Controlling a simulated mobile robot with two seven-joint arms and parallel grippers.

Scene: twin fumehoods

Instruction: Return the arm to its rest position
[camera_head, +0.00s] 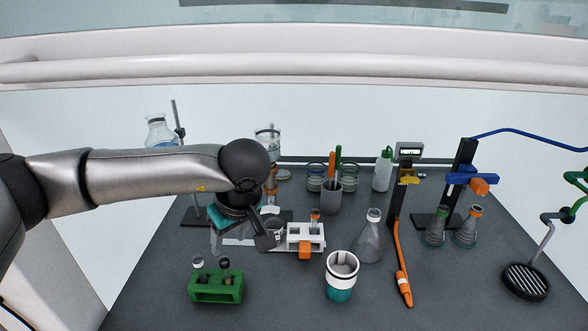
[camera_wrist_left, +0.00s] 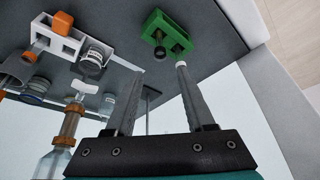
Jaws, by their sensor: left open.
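My left arm reaches in from the left in the head view, over the back left part of the bench. Its gripper (camera_head: 242,238) points down between the green rack and the white rack. In the left wrist view the two fingers (camera_wrist_left: 160,72) stand apart, with nothing held between them. The green rack (camera_head: 216,290) with small vials stands in front of the gripper; it also shows in the wrist view (camera_wrist_left: 166,34). The white rack (camera_head: 306,240) with orange-capped tubes is just right of the gripper. My right gripper is not in view.
A white and teal cup (camera_head: 341,278), a conical flask (camera_head: 369,243) and an orange tool (camera_head: 401,265) stand or lie to the right. Farther right are two flasks, stands and a black ring. The hood sash rail (camera_head: 300,68) crosses above. The front bench (camera_head: 270,310) has bare room.

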